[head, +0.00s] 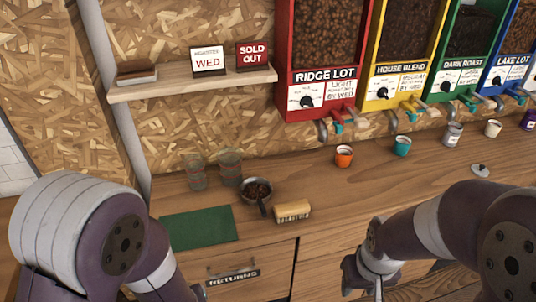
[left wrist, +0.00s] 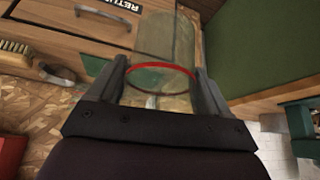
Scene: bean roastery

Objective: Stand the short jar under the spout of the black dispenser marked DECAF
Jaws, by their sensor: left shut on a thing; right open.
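In the left wrist view, my left gripper (left wrist: 158,92) is shut on a clear glass jar (left wrist: 163,66) with a red ring. I cannot tell its height from this view. In the head view, my left gripper is out of sight below the left arm. My right gripper (head: 368,284) hangs open and empty in front of the counter's edge. Two more clear glass jars, one at the left (head: 195,172) and one at the right (head: 230,167), stand at the back left of the counter. No black dispenser marked DECAF shows in either view.
Red RIDGE LOT (head: 325,74), yellow HOUSE BLEND (head: 399,68), green DARK ROAST (head: 463,62) and blue LAKE LOT (head: 511,60) dispensers hang at the back. Several cups stand below. A green mat (head: 198,226), bean scoop (head: 258,192) and brush (head: 292,211) lie left on the counter.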

